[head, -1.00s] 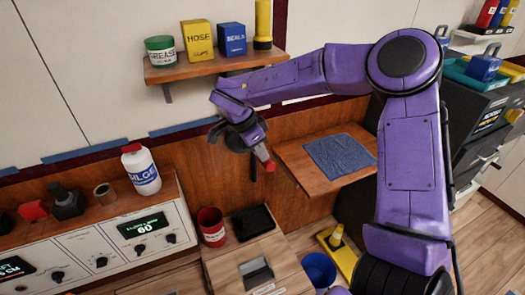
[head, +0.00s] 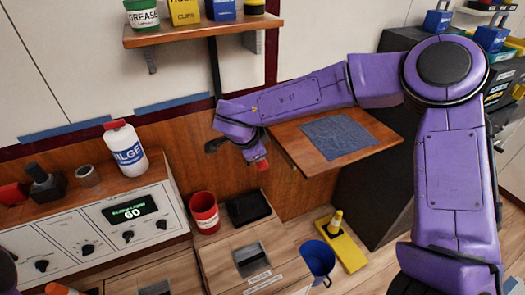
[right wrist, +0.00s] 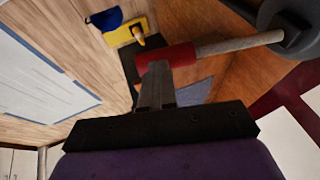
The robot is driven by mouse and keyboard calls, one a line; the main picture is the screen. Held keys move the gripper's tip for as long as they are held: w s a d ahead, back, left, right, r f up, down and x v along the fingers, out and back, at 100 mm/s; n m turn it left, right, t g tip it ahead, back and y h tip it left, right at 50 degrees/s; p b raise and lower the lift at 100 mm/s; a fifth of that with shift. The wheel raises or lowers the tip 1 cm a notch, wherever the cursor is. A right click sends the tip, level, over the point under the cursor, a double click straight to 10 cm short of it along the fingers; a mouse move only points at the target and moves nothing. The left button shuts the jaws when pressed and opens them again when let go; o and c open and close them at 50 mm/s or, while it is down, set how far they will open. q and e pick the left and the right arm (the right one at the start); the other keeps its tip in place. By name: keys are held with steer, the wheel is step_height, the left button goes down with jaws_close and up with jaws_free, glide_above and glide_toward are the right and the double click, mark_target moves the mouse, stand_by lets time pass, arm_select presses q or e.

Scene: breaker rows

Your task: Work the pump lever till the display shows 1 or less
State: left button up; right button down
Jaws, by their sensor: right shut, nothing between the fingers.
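The pump lever shows in the right wrist view as a pale rod with a red grip (right wrist: 165,57), running to a dark round part at the right. In the head view the red grip (head: 262,165) shows just below my right gripper (head: 254,154). My right gripper (right wrist: 157,75) is shut and empty, its fingertips at the grip; I cannot tell whether they touch it. The display (head: 128,209) on the white panel reads 60. My left gripper is not in view.
A white bottle (head: 126,147) stands on the panel top. A red cup (head: 204,212) and black tray (head: 248,207) sit beside the panel. A wooden shelf with a blue cloth (head: 340,137) lies right of the gripper.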

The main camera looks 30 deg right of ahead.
steer(key=shift+s+f, duration=0.25)
steer(key=shift+f, duration=0.2)
steer(key=p+v, duration=1)
steer(key=shift+r, duration=0.25)
steer(key=shift+s+a, duration=0.1)
